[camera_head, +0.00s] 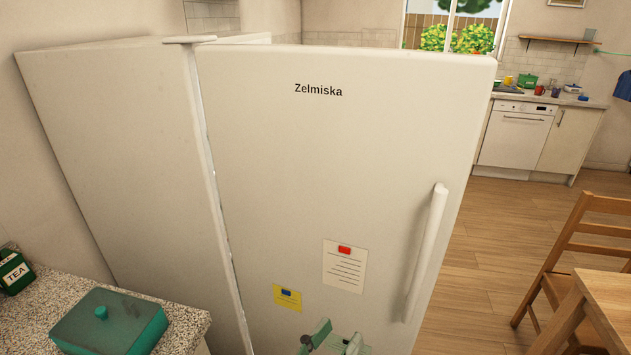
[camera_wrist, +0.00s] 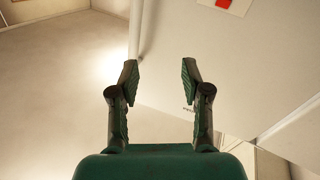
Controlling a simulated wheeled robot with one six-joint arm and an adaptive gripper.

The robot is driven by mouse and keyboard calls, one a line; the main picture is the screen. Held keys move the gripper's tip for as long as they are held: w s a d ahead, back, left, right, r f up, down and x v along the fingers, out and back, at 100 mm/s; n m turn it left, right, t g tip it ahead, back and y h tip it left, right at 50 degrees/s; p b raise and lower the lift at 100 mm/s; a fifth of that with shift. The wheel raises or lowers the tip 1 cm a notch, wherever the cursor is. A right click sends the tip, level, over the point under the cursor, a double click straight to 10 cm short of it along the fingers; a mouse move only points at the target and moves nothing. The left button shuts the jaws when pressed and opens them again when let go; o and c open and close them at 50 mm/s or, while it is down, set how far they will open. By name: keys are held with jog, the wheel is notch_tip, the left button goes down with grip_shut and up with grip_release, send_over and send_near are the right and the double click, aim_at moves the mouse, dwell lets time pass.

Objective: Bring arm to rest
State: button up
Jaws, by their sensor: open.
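My gripper (camera_head: 332,338) shows at the bottom edge of the head view, in front of the lower part of a white fridge door (camera_head: 300,180). The wrist view shows its two fingers (camera_wrist: 158,82) wide apart with nothing between them. Pale surfaces, including part of the fridge (camera_wrist: 220,60) with a red-magnet note (camera_wrist: 224,4), lie beyond the fingers. The rest of my arm is out of the head view.
The fridge handle (camera_head: 427,250) is on the door's right side. A speckled counter (camera_head: 180,318) with a green lidded box (camera_head: 108,325) and a tea tin (camera_head: 15,272) is at left. A wooden chair (camera_head: 575,255) and table (camera_head: 608,298) stand at right. Wooden floor (camera_head: 500,220) is clear between.

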jog(key=d+f+n+t+y, duration=0.1)
jog(key=d+f+n+y, duration=0.3)
jog(key=f, duration=0.4)
jog(key=d+f+n+y, duration=0.3)
jog(key=d+f+n, duration=0.15)
jog(key=f, duration=0.45)
jog(key=s+d+f+n+g+y, duration=0.2)
jog(key=s+d+f+y, duration=0.15)
jog(key=s+f, duration=0.6)
jog(key=s+d+r+m, duration=0.2)
jog(key=s+r, duration=0.1)
jog(key=s, duration=0.7)
jog(key=s+d+r+m+t, duration=0.1)
jog(key=s+r+m, duration=0.2)
jog(key=s, duration=0.7)
jog(key=shift+d+r+m, duration=0.35)
jog(key=shift+r, duration=0.4)
jog(key=shift+w+y, duration=0.1)
jog(key=shift+y, duration=0.15)
jog(key=shift+c, duration=0.5)
jog(key=shift+d, duration=0.1)
